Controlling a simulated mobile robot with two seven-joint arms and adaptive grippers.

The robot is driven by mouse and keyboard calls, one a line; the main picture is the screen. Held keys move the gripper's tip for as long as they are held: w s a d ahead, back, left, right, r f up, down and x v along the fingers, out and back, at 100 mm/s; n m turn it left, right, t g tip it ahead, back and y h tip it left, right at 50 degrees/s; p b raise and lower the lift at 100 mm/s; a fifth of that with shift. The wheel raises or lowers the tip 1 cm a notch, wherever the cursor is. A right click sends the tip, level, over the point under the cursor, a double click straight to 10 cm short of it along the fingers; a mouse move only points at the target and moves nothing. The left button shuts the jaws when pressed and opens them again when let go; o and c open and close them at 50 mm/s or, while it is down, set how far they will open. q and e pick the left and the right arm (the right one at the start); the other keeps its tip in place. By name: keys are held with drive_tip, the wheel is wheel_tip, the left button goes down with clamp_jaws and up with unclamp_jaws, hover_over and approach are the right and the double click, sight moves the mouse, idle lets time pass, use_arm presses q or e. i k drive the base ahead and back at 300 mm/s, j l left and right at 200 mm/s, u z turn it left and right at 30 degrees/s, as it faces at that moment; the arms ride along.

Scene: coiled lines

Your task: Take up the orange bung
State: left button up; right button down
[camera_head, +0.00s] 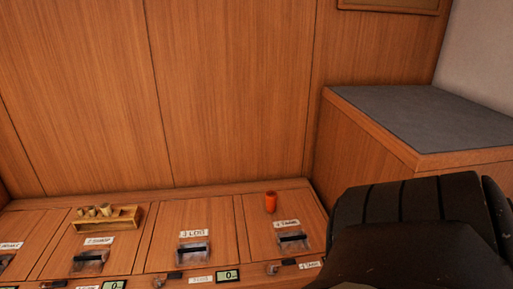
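The orange bung (270,202) is a small, short cylinder. It stands upright on the sloping wooden counter, near its back edge, on the panel at the right end. Nothing touches it and it is fully visible. Neither of my grippers shows in the head view. A large black part of my own body fills the lower right corner, to the right of the bung and apart from it in the picture.
A wooden rack (108,218) with several small tan pieces sits on the counter at left. Labelled panels with dark slots (194,251) and small displays (228,276) line the front. A grey-topped wooden cabinet (415,115) rises at right. Wood panelling (230,90) closes the back.

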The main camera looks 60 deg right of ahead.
sight(271, 195)
drive_tip(key=z, duration=1.95)
drive_tip(key=i+j+u, duration=0.1)
drive_tip(key=j+u, duration=0.2)
drive_tip(key=u, duration=0.15)
drive_tip(key=i+j+u, duration=0.1)
drive_tip(key=j+u, duration=0.15)
drive_tip(key=u, duration=0.15)
